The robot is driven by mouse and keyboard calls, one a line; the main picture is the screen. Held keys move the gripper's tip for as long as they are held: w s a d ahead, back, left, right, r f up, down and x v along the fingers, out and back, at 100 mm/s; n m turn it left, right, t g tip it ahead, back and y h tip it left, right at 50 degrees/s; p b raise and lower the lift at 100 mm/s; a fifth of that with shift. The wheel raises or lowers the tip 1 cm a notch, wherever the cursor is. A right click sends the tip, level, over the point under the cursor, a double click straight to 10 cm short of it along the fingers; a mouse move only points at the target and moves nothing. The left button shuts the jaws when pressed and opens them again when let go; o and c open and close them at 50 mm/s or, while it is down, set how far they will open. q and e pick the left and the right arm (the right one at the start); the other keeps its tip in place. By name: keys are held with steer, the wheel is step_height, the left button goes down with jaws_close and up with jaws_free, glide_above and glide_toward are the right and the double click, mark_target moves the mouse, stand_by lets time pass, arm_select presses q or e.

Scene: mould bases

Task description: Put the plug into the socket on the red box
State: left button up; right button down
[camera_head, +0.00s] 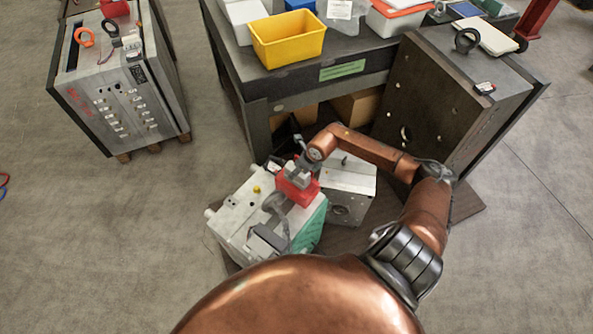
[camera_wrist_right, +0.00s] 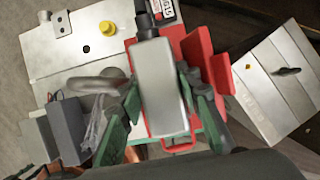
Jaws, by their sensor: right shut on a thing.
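The red box (camera_head: 298,188) sits on a pale grey mould base (camera_head: 247,207) in the head view. In the right wrist view, red parts of the box (camera_wrist_right: 222,74) show beside and below a grey plug (camera_wrist_right: 160,88). My right gripper (camera_wrist_right: 158,98) is shut on the plug, with its fingers on either side. In the head view the gripper (camera_head: 297,172) is right at the red box. The plug overlaps the box, and I cannot tell whether it is inserted. The socket is hidden behind the plug and gripper. My left gripper is in neither view.
A second metal block (camera_head: 347,178) stands close on the right. A workbench (camera_head: 300,82) with a yellow bin (camera_head: 288,40) is behind. A large dark plate block (camera_head: 430,100) stands at right. Another mould base (camera_head: 118,100) is at upper left. Open floor lies left.

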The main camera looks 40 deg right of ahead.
steer(key=c, duration=1.3)
jaws_free()
steer(key=shift+s, duration=0.1)
steer(key=v, duration=1.2)
